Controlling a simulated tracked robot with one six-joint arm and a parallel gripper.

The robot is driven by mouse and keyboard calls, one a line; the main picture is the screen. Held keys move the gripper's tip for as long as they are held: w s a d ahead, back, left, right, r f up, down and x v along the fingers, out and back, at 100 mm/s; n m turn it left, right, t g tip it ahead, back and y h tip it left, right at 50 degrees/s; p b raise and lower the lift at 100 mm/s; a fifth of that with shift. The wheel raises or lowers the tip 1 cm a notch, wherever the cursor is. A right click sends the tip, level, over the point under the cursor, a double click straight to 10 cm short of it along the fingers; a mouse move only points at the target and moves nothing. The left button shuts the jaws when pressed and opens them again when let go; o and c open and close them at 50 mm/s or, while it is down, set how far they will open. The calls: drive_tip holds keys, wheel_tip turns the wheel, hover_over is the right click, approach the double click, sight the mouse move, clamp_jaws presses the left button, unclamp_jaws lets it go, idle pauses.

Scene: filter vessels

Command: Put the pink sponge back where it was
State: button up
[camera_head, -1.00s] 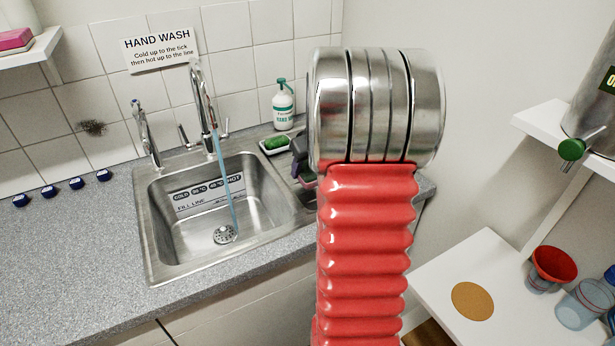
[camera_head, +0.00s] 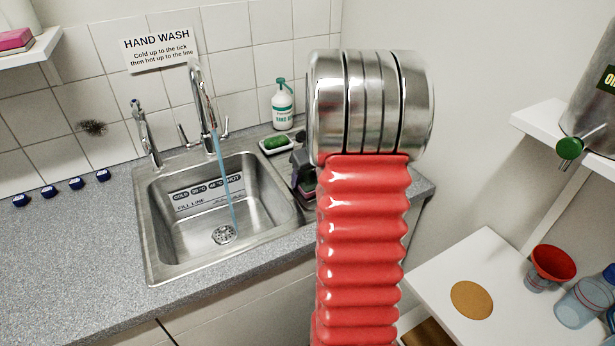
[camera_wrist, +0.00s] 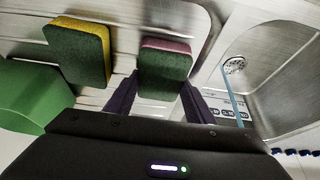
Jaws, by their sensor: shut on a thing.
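The pink sponge (camera_wrist: 166,46) has a dark green scouring face and a pink edge. My gripper (camera_wrist: 161,82) is shut on it, with one dark finger at each side. In the head view my gripper (camera_head: 300,160) is at the right rim of the sink, partly hidden behind my arm, with a bit of pink (camera_head: 308,194) low between its fingers. The sponge is over the ridged steel drainer (camera_wrist: 125,32); I cannot tell whether it touches. A yellow sponge (camera_wrist: 105,45) with a green face lies on the drainer, left of it in the wrist view.
The sink (camera_head: 160,230) has water running (camera_head: 224,175) from the tap. A green soap (camera_head: 276,141) sits in a dish behind my gripper, near a pump bottle (camera_head: 283,105). A pink block (camera_head: 14,39) lies on the upper left shelf. The counter left of the sink is mostly clear.

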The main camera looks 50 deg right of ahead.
drive_tip(key=shift+s+f, duration=0.1)
drive_tip(key=shift+f, duration=0.4)
drive_tip(key=o, duration=1.3)
drive_tip(key=shift+a+f, duration=0.1)
drive_tip(key=shift+o, duration=0.4)
drive_tip(key=shift+a, duration=0.1)
drive_tip(key=shift+r, duration=0.65)
drive_tip(key=v, duration=1.2)
drive_tip(key=shift+d, duration=0.25)
drive_tip(key=shift+r, duration=0.1)
